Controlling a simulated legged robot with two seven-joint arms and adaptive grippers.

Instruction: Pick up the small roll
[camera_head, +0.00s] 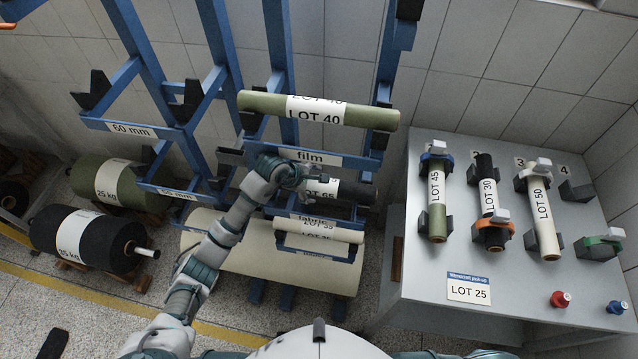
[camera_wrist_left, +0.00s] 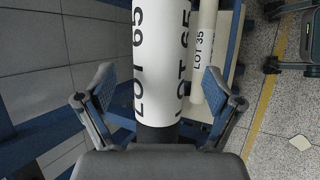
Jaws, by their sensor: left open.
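A black roll with a white LOT 65 label (camera_head: 352,192) lies across the middle arms of the blue rack. In the left wrist view this roll (camera_wrist_left: 160,50) runs down the middle, its white label toward the top and a dark part near the palm. My left gripper (camera_head: 300,178) is at the roll's left part in the head view and covers some of it. Its two fingers (camera_wrist_left: 162,95) are spread wide on either side of the roll, apart from it.
A green LOT 40 roll (camera_head: 245,101) lies above, on the film arms. The blue rack posts (camera_head: 280,50) stand close around the gripper. A grey table (camera_head: 420,275) with several clamped rolls and a LOT 25 card (camera_head: 469,289) stands right. Large rolls (camera_head: 75,240) lie left.

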